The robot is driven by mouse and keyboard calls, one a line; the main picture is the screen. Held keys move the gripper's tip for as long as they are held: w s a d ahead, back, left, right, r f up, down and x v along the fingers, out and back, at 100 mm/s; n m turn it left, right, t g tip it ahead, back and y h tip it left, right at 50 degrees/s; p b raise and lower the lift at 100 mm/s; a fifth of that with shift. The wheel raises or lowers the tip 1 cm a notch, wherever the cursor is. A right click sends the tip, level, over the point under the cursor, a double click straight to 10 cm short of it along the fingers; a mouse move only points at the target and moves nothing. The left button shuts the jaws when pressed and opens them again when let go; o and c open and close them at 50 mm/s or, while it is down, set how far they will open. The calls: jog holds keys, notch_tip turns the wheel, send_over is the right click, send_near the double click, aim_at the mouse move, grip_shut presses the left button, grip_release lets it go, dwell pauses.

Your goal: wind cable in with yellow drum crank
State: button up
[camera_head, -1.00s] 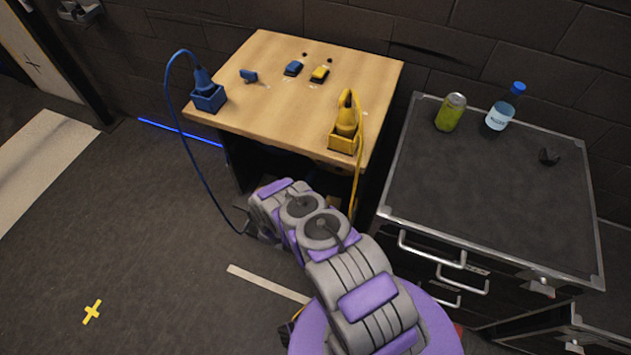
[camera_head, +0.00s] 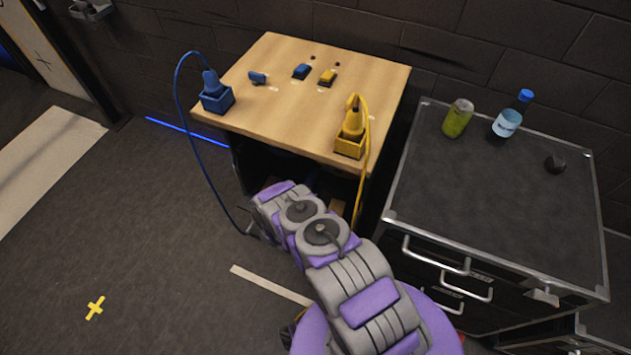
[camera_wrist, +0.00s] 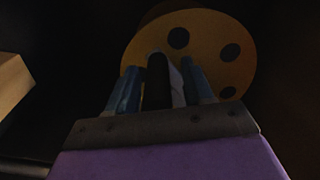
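In the wrist view a yellow drum (camera_wrist: 200,35) with round holes fills the upper middle, dim in the dark space. A dark upright post (camera_wrist: 158,80), which looks like its crank handle, stands in front of the drum face. My gripper (camera_wrist: 160,85) has its blue-grey fingers on either side of this post. Whether they press on it I cannot tell. In the head view my arm reaches into the dark opening under the wooden table top (camera_head: 290,110), and the gripper and drum are hidden there. A yellow cable (camera_head: 364,160) runs from the yellow plug in its yellow box (camera_head: 349,145) down the table front.
A blue plug and box (camera_head: 215,98) with a blue cable stand at the table's left. Small blue and yellow blocks (camera_head: 327,78) lie at the back. A dark cabinet (camera_head: 490,200) with a can and bottle stands right.

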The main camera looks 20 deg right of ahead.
jog(key=v, duration=1.7)
jog(key=shift+a, duration=0.2)
jog(key=shift+s, duration=0.15)
jog(key=w+d+n, duration=0.4)
jog(key=n, duration=0.3)
jog(key=w+d+n, duration=0.4)
jog(key=n, duration=0.3)
jog(key=w+d+n, duration=0.4)
jog(key=n, duration=0.3)
jog(key=shift+w+d, duration=0.15)
jog(key=shift+d, duration=0.15)
grip_shut()
dwell(0.4)
